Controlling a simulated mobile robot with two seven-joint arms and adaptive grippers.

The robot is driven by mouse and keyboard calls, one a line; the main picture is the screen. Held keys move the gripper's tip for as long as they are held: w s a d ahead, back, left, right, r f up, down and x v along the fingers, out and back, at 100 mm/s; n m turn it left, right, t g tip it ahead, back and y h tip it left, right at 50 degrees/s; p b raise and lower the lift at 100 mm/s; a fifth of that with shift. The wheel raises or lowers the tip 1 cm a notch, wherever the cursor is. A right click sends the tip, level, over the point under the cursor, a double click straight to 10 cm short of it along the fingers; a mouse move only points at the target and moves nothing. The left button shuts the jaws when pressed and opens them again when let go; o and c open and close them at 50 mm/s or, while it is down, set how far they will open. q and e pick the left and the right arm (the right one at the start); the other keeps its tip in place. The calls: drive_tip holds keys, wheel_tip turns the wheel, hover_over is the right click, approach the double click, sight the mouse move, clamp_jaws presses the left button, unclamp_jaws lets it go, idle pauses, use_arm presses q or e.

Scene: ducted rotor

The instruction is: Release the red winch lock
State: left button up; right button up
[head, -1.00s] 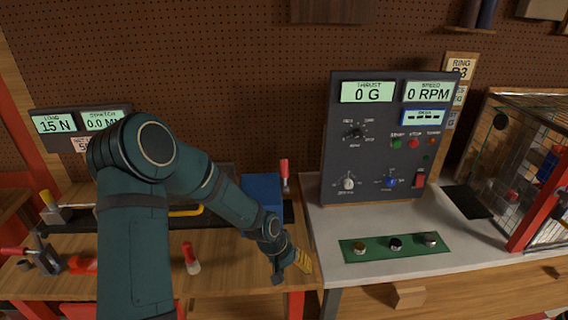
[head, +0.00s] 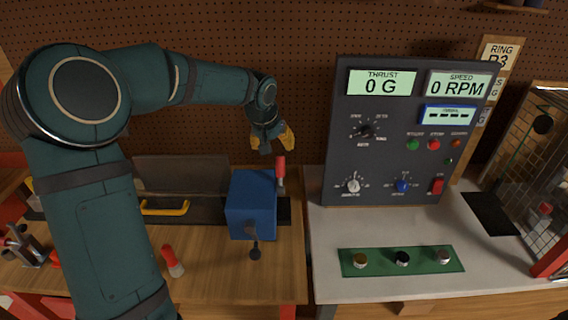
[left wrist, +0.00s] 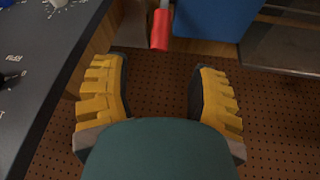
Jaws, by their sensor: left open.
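The red-handled lever (head: 281,170), which looks like the winch lock, stands upright beside the right side of a blue box (head: 251,203). A dark crank with a knob (head: 255,252) is on the box's front. My left gripper (head: 272,143) is open and empty, with yellow fingers pointing down just above the red handle. In the left wrist view the red handle (left wrist: 160,30) lies beyond the fingertips, roughly centred between the open fingers (left wrist: 158,75) and apart from them. My right gripper is not in view.
A dark control panel (head: 400,150) with displays and knobs stands close to the right. A green strip with knobs (head: 345,262) lies on the grey counter. Another red-handled tool (head: 172,260) stands on the wooden bench. A pegboard wall (head: 300,60) is behind.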

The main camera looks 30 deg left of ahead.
sight(279, 164)
use_arm(q)
drive_tip(key=x, duration=1.2)
drive_tip(key=shift+s+f, duration=0.1)
drive_tip(key=shift+f, duration=0.05)
clamp_jaws()
